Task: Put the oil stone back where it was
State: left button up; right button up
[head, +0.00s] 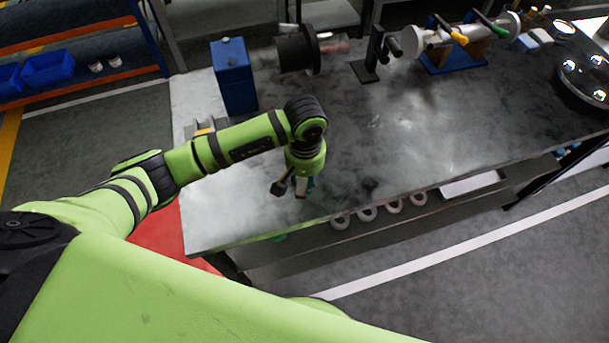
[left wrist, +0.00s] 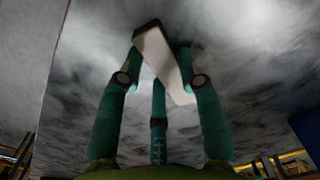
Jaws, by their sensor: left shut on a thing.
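The oil stone (left wrist: 163,58) is a pale, flat bar with a darker end. In the left wrist view it lies tilted between the teal fingers of my left gripper (left wrist: 160,65). My left gripper is shut on it. In the head view, the gripper (head: 297,187) points down over the front left part of the metal workbench (head: 235,205), close to the front edge. The stone is small and partly hidden there. I cannot tell whether it touches the bench top. My right gripper is not in view.
A blue box (head: 233,78) stands at the bench's back left, with a small grey metal block (head: 200,128) nearer the left edge. A dark cylindrical part (head: 297,50) and a pale cylinder on a stand (head: 450,38) are at the back. The bench middle is clear.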

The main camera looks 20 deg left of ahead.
aim_at(305, 180)
pick_arm(q)
jog(key=o, duration=1)
jog(key=shift+f, duration=0.1)
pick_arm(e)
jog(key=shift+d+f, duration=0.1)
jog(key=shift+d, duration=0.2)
pick_arm(q)
jog(key=shift+r+b, duration=1.8)
jog(key=shift+r, duration=4.35)
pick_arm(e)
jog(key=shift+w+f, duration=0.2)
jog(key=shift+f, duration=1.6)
